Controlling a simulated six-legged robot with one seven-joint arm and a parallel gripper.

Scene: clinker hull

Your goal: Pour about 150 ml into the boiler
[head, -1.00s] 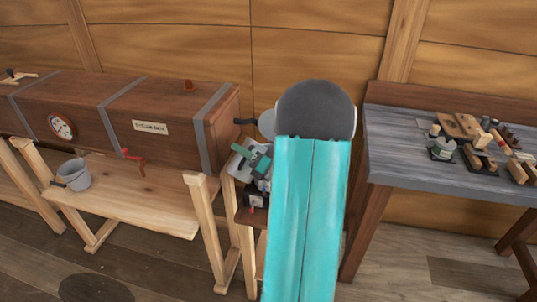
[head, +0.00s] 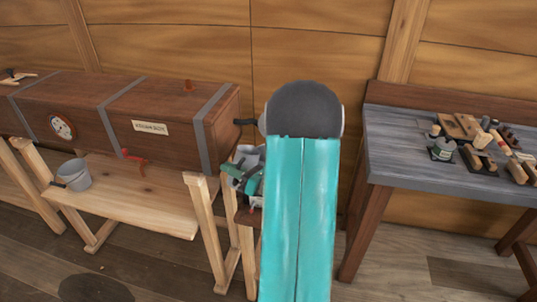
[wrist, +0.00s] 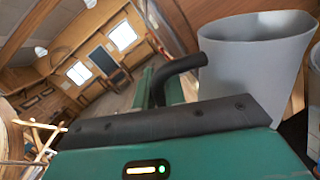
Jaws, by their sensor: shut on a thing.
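My gripper (wrist: 160,88) is shut on the black handle of a grey jug (wrist: 255,65). In the wrist view the jug stands to the right of the fingers, its wide mouth toward the top of the picture; I cannot see liquid in it. In the head view my green gripper (head: 245,179) is just right of the steam box, with part of the grey jug (head: 246,153) beside it. I cannot make out the boiler clearly; my arm covers much of that spot.
The wooden steam box (head: 168,120) rests on trestles at the left, with a short black pipe (head: 245,122) at its right end. A grey-topped workbench (head: 400,150) with tools is at the right.

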